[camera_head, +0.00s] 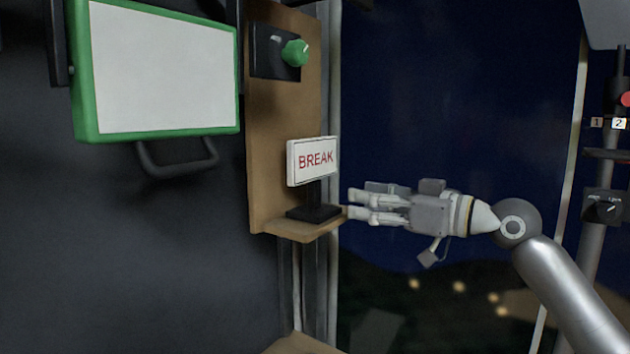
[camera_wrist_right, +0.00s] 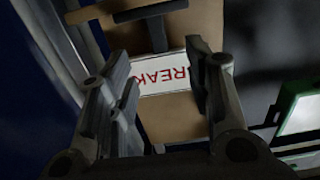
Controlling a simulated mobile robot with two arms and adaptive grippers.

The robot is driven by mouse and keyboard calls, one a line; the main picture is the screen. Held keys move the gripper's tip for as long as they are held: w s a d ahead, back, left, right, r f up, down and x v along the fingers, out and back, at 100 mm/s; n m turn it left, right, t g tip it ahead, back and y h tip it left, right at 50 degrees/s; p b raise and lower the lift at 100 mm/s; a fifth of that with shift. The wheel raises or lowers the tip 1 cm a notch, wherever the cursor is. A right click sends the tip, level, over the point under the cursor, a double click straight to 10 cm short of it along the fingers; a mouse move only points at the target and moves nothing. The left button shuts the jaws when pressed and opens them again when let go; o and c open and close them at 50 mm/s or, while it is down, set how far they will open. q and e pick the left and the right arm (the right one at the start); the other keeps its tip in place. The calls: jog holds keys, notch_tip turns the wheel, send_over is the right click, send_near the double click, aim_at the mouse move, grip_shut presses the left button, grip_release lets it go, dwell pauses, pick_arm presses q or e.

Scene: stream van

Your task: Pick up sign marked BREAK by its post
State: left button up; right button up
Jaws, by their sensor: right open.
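The white sign with red BREAK lettering (camera_head: 313,160) stands upright on a dark post and black base (camera_head: 314,213) on a small wooden shelf. My right gripper (camera_head: 349,205) is to the right of the post, near the base's height, with its fingers pointing left. It is open and apart from the sign. In the right wrist view the sign (camera_wrist_right: 165,76) appears upside down between the two fingers (camera_wrist_right: 160,88), with the dark post (camera_wrist_right: 157,34) above it. My left gripper is not in view.
A green-framed white panel (camera_head: 160,75) with a dark handle (camera_head: 178,158) hangs at left. A green knob (camera_head: 295,53) sits on the wooden backboard (camera_head: 283,115) above the sign. A pole with switches (camera_head: 604,207) stands at far right.

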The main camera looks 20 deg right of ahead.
aim_at(319, 195)
jog(key=p+x, duration=0.2)
jog(key=x, duration=0.3)
jog(key=shift+w+a+r, duration=0.1)
jog(key=shift+w+a, duration=0.05)
jog(key=shift+w, duration=0.1)
jog(key=p+x, duration=0.4)
jog(key=shift+w+a+f, duration=0.1)
jog(key=shift+w+f, duration=0.2)
jog(key=shift+w, duration=0.1)
jog(key=shift+w+a+f, duration=0.15)
jog(key=shift+w+a, duration=0.05)
jog(key=shift+s+d, duration=0.1)
jog(key=shift+c, duration=0.2)
jog(key=shift+c, duration=1.1)
grip_shut()
